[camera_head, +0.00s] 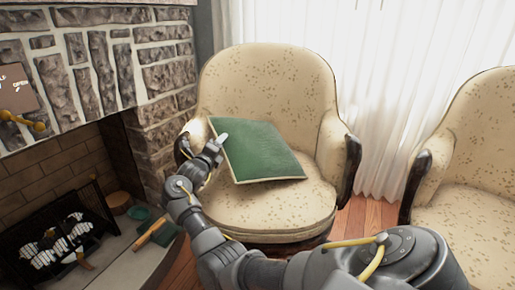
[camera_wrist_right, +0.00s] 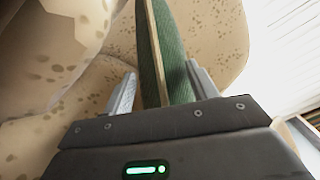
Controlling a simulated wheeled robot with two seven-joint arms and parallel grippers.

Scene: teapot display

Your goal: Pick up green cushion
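The green cushion (camera_head: 258,150) with pale edging lies tilted on the seat of the patterned armchair (camera_head: 265,208), its upper part toward the backrest. In the head view my right gripper (camera_head: 217,145) is at the cushion's upper left edge, with a pale finger over its face. In the right wrist view the cushion (camera_wrist_right: 176,50) runs edge-on between the two fingers of my right gripper (camera_wrist_right: 162,82). The fingers stand apart, one on each side of the edge, very close to it. I cannot tell whether they touch it. My left gripper is not in view.
A second armchair (camera_head: 470,205) stands at the right. A stone fireplace (camera_head: 110,65) with a grate (camera_head: 65,240) is at the left. The armchair's dark-fronted armrests (camera_head: 350,165) flank the seat. White curtains (camera_head: 385,80) hang behind.

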